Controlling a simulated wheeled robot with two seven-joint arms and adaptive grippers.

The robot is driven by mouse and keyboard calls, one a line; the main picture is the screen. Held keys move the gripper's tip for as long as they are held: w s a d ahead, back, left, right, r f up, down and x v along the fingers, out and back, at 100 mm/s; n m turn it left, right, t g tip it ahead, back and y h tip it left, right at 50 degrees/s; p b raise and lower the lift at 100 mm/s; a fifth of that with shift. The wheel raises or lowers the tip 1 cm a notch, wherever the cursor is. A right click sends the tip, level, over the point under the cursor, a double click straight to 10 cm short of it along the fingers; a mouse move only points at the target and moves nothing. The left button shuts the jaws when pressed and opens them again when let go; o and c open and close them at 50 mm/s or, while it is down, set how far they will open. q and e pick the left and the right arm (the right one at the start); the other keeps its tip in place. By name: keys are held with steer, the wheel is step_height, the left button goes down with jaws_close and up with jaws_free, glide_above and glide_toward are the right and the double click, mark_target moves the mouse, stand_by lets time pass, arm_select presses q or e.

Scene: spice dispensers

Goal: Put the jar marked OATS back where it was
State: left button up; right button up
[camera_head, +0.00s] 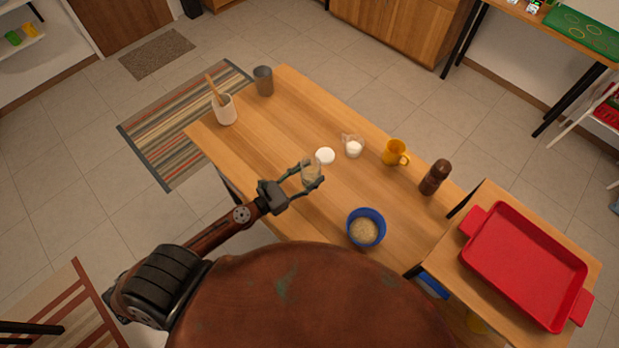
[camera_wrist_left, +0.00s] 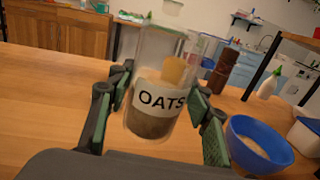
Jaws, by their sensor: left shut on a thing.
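The clear OATS jar (camera_head: 311,174) is between the fingers of my left gripper (camera_head: 312,180), over the wooden table. In the left wrist view the jar (camera_wrist_left: 155,105) shows its white OATS label facing me, with brownish contents low inside. My left gripper (camera_wrist_left: 155,118) is shut on the jar, one finger on each side. The jar looks near upright; I cannot tell if its base touches the table. A round white disc, perhaps a lid (camera_head: 325,156), lies just beyond it. My right gripper is not in view.
A blue bowl (camera_head: 366,228) with pale brown contents stands to the right. A small clear jar with white contents (camera_head: 354,149), yellow mug (camera_head: 395,153) and brown mill (camera_head: 435,177) line the far side. A crock (camera_head: 225,110) and grey cup (camera_head: 263,80) stand left. A red tray (camera_head: 525,265) is far right.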

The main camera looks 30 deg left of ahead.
arm_select(q)
steer(key=w+f+b, duration=0.1)
steer(key=w+a+f, duration=0.1)
steer(key=f+b, duration=0.1)
steer(key=f, duration=0.1)
steer(key=shift+w+a+b, duration=0.3)
steer(key=shift+w, duration=0.1)
steer(key=f+b, duration=0.3)
steer(key=f, duration=0.1)
steer(key=shift+w+a, duration=0.2)
steer(key=shift+w, duration=0.1)
steer(key=shift+r, duration=0.1)
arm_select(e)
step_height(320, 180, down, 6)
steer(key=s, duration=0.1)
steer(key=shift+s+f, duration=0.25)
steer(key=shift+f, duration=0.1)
arm_select(q)
steer(key=o, duration=0.9)
steer(key=shift+f, duration=0.25)
steer(key=o, duration=0.5)
steer(key=shift+c, duration=0.2)
steer(key=shift+r, duration=0.1)
